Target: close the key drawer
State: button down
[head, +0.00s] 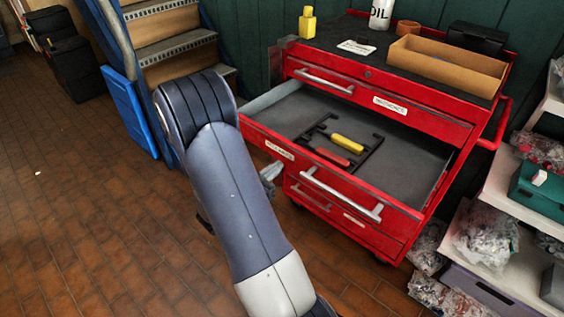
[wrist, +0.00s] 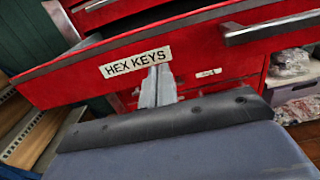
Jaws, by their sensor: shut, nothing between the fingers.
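The key drawer (head: 410,163) is the red, grey-lined drawer pulled out of the tool cabinet, labelled HEX KEYS on its front in the wrist view (wrist: 215,52). Its silver handle (head: 338,195) runs along the middle of the front. A tool rack (head: 372,152) with a red-handled and a yellow-handled tool lies inside. My gripper (head: 272,172) is shut and empty, in front of the left part of the drawer front. In the wrist view its fingertips (wrist: 158,74) overlap the lower right of the label; I cannot tell whether they touch the front.
The shut drawer above (head: 400,103) has its own handle. The cabinet top holds a cardboard tray (head: 450,68), an oil can (head: 381,14) and a yellow bottle (head: 307,23). Shelves with bagged items (head: 490,235) stand close on the right. Shelving stands behind my arm; brick floor (head: 90,220) is open on the left.

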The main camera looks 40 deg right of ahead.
aim_at(290, 157)
jog(key=shift+w+d, duration=0.1)
jog(key=shift+d, duration=1.65)
